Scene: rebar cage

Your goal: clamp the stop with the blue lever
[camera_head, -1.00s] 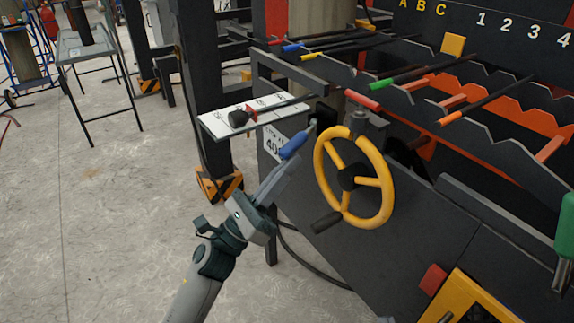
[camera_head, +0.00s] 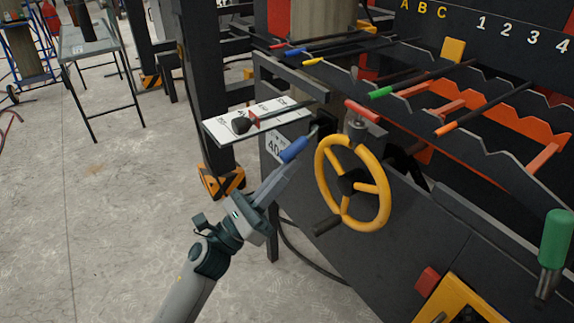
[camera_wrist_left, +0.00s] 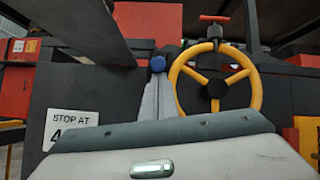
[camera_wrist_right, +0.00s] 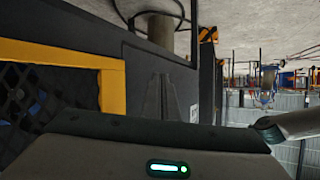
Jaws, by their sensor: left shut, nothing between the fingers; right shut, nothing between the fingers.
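The blue lever (camera_head: 294,149) slopes down and left from its metal pivot on the machine's front, left of the yellow handwheel (camera_head: 385,180). My left gripper (camera_head: 285,168) is shut and empty. Its fingertips are at the lever's lower end; whether they touch cannot be told. In the left wrist view the lever's round blue end (camera_wrist_left: 158,64) shows just beyond the fingertips (camera_wrist_left: 158,88). A black knob with a red piece (camera_head: 242,124), perhaps the stop, sits over the white scale plate (camera_head: 275,118). My right gripper (camera_wrist_right: 160,80) is shut and empty beside a dark panel.
A red T-handle (camera_head: 362,111) stands above the handwheel, whose black crank grip (camera_head: 327,225) points toward the left arm. A green-handled tool (camera_head: 555,238) is at the right edge. Coloured-tipped bars lie across the notched racks. Open concrete floor (camera_head: 100,210) lies left.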

